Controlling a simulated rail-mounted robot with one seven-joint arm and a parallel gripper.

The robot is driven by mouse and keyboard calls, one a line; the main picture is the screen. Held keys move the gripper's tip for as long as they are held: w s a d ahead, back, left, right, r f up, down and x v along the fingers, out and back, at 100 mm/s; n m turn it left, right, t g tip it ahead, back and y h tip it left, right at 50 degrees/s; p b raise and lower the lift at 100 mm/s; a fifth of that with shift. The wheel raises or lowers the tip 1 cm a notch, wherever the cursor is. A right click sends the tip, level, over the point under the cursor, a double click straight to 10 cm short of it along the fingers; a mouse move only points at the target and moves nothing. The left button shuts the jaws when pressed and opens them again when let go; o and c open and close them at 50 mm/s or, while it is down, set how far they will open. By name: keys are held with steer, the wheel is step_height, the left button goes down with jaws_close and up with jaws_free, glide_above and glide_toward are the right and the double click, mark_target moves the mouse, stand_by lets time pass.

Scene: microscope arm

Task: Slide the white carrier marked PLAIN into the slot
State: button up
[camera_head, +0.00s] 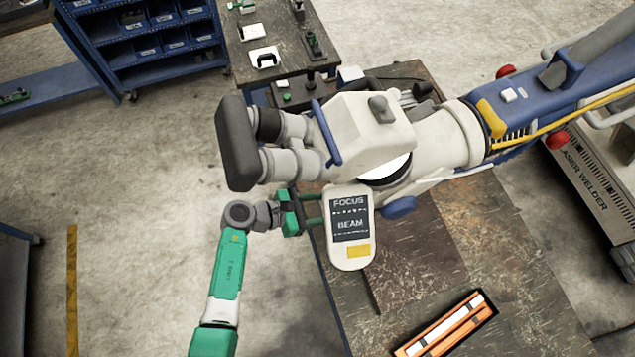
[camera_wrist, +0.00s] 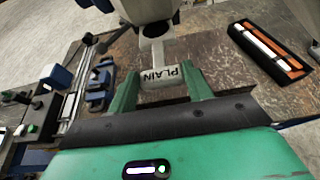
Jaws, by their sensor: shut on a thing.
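In the head view my gripper (camera_head: 305,212) is left of the FOCUS/BEAM panel (camera_head: 350,245), and the carrier is hidden. The slot is not clearly visible, and I cannot tell whether the carrier's far end is in it.
An open case with orange and white bars (camera_head: 446,326) lies on the bench (camera_head: 400,250); it also shows in the wrist view (camera_wrist: 270,48). A blue fixture (camera_wrist: 100,88) stands left of my gripper. White pieces (camera_head: 264,58) lie on the back table. The twin eyepieces (camera_head: 285,150) overhang near my gripper.

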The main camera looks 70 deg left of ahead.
steer(key=shift+w, duration=3.45)
steer(key=o, duration=1.1)
steer(key=shift+c, duration=0.2)
steer(key=v, duration=0.8)
steer(key=shift+b, duration=0.4)
steer(key=shift+c, duration=0.3)
